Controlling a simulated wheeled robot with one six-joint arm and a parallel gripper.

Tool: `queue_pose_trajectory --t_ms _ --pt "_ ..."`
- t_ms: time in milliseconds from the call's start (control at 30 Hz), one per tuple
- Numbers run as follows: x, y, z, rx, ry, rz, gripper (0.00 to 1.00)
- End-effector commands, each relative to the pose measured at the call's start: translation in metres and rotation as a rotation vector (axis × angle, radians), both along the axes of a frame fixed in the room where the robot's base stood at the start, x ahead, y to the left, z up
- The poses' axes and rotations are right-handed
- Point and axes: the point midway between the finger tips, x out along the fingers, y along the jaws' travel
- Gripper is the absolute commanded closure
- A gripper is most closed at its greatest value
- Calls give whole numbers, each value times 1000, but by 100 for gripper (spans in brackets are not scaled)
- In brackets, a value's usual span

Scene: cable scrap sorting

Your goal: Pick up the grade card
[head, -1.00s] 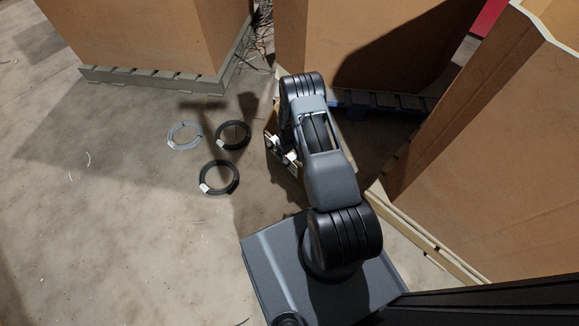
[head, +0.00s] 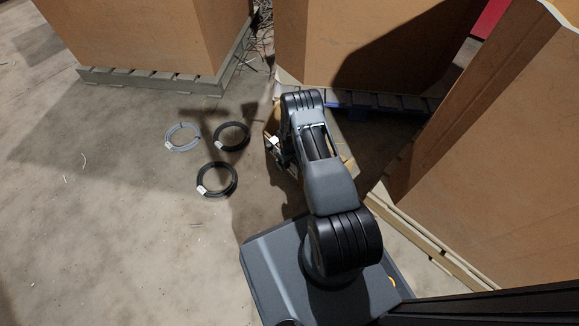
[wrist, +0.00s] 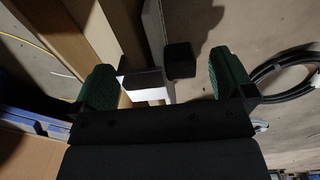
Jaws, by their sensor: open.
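My gripper (wrist: 163,82) is open in the wrist view, with a green pad on each finger. A small white piece (wrist: 152,94), perhaps the grade card, shows between the fingers, nearer the left one. A dark edge and a small black block lie just beyond it. I cannot tell whether it touches a finger. In the head view my arm hides most of the gripper and what is under it. A small white patch (head: 272,142) shows there at the arm's left side, and I cannot tell whether it is the card.
A grey cable coil (head: 171,146) and two black coils, one farther back (head: 219,147) and one nearer (head: 206,191), lie on the floor to the left. Tall brown boxes on pallets stand at the back left (head: 140,35), back middle (head: 310,45) and right (head: 500,130). The left floor is open.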

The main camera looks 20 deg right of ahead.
Motion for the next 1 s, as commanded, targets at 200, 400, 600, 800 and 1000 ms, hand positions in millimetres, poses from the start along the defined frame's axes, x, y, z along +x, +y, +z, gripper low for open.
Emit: queue_pose_trajectory --t_ms 200,400,600,800,1000 --pt "0 0 1 0 0 0 16" --pt "0 0 1 0 0 0 35" --pt "0 0 1 0 0 0 54" --pt "0 0 1 0 0 0 54" --pt "-1 2 7 0 0 1 54"
